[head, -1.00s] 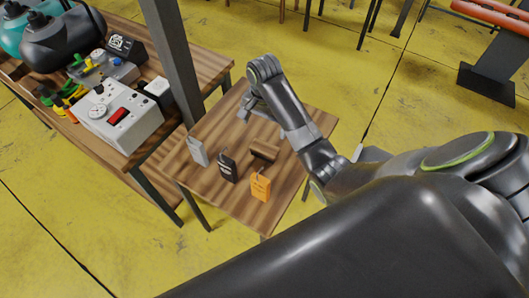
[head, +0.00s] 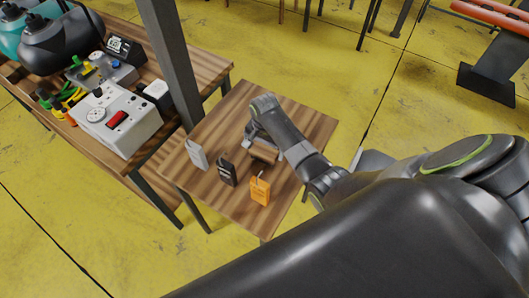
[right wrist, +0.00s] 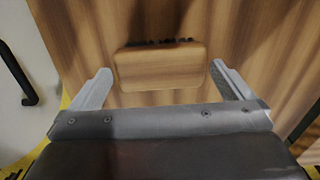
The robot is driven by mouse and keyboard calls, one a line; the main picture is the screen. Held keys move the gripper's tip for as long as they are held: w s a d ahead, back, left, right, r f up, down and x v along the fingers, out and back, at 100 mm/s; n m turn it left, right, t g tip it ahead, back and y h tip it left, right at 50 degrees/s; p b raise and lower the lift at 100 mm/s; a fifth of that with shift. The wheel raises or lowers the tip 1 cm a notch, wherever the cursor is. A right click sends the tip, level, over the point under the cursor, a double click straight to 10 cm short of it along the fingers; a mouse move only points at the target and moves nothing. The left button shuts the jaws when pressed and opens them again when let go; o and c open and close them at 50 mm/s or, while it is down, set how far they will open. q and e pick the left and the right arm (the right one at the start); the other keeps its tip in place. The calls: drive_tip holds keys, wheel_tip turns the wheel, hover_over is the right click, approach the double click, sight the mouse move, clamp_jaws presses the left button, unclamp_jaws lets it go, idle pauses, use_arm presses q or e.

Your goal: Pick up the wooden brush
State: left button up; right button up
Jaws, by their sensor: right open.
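The wooden brush (head: 264,152) is a small brown block on the small wooden table (head: 228,112). In the right wrist view the brush (right wrist: 162,68) lies crosswise, with dark bristles along its far edge. My right gripper (head: 252,137) is open just above the brush in the head view. In the right wrist view its two fingers (right wrist: 161,72) stand on either side of the brush, with a gap at each end. I cannot tell whether the fingertips are level with it. My left gripper is not in view.
A grey tag-like item (head: 197,155), a black one (head: 227,172) and an orange one (head: 260,191) stand near the brush. A dark post (head: 170,60) rises at the left. A longer bench holds a grey control box (head: 118,122). The table's far part is clear.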

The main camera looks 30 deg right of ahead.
sight(264, 150)
drive_tip(key=shift+f, duration=1.15)
drive_tip(key=c, duration=0.7)
drive_tip(key=shift+c, duration=0.2)
drive_tip(key=shift+r, duration=0.1)
wheel_tip(264, 150, up, 10)
drive_tip(key=shift+f+b, duration=0.1)
drive_tip(key=shift+b, duration=0.35)
